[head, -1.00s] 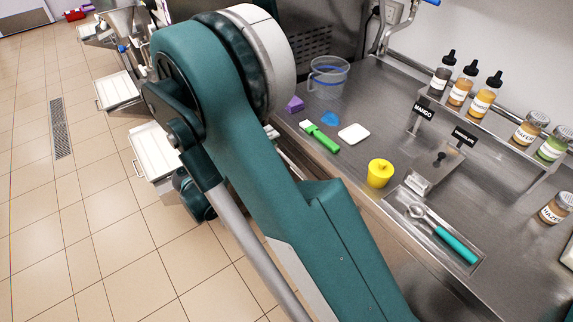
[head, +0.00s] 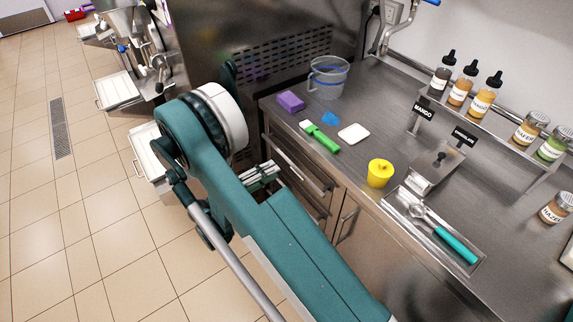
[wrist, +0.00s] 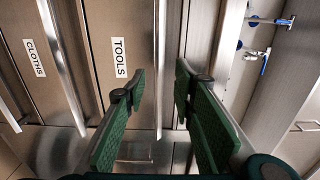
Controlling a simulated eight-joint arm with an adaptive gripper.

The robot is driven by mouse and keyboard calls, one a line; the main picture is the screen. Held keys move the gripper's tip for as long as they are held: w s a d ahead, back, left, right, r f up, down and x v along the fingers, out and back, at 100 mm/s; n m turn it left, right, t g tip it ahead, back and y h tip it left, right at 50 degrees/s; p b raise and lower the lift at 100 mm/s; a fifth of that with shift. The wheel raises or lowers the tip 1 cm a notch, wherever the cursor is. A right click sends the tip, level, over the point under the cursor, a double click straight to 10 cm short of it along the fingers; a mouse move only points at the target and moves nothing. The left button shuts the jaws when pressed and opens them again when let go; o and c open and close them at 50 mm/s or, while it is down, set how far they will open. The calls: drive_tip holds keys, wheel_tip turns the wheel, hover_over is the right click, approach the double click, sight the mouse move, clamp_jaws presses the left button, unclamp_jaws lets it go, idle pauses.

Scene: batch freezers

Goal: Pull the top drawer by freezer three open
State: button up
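The drawer unit under the steel counter shows in the head view, with its upper drawer (head: 298,165) just under the counter edge; it looks shut. In the wrist view, a drawer front labelled TOOLS (wrist: 115,60) carries a long vertical-looking bar handle (wrist: 160,40). A second front labelled CLOTHS (wrist: 32,65) lies to its left. My gripper (wrist: 160,77) is open, its two green-padded fingers apart on either side of the line of the TOOLS handle. I cannot tell whether they touch it. In the head view my gripper (head: 263,176) is beside the drawer fronts, partly hidden by my arm.
The counter (head: 340,185) holds a purple block (head: 290,101), a clear jug (head: 328,77), a green-handled brush (head: 322,138) and a yellow cup (head: 380,173) near its front edge. White trays (head: 117,90) jut out at left.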

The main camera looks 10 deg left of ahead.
sight(289, 163)
idle(0.3)
drive_tip(key=shift+b+x, duration=0.8)
drive_tip(key=shift+x, duration=3.1)
drive_tip(key=shift+c, duration=0.6)
clamp_jaws()
